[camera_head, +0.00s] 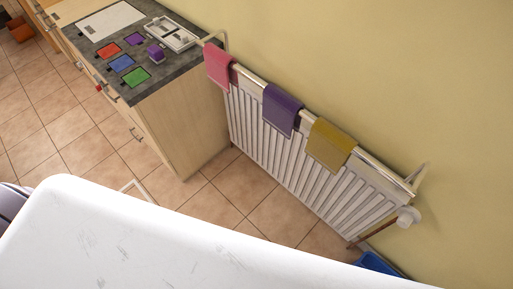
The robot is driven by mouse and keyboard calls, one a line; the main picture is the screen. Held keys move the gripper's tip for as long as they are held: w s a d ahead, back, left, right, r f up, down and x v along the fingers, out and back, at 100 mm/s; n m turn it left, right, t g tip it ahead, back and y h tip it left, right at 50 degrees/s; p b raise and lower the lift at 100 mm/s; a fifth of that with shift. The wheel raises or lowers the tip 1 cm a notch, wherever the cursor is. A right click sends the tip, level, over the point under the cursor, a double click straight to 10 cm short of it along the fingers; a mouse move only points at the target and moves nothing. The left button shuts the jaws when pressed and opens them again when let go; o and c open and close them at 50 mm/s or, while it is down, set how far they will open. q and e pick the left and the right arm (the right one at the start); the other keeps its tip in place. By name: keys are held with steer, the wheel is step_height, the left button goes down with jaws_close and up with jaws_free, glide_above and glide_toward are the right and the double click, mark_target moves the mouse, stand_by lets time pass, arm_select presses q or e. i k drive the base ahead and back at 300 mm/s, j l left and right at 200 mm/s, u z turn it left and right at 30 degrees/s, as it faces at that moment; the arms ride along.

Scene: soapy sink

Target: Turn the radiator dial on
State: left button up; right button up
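The radiator (290,160) is white and ribbed and stands against the yellow wall, running from the upper middle to the lower right. Its dial (408,215) is a small white round knob at the radiator's lower right end, beside a reddish pipe. The dial is small in this view, and I cannot tell its setting. Neither of my grippers is in view.
A pink towel (219,69), a purple towel (282,108) and a mustard towel (331,145) hang on the radiator's rail. A blue container (380,264) is on the floor below the dial. A counter (150,95) stands left; tiled floor lies open before the radiator.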

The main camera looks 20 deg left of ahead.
mark_target(405, 220)
steer(key=u, duration=0.15)
steer(key=z, duration=1.5)
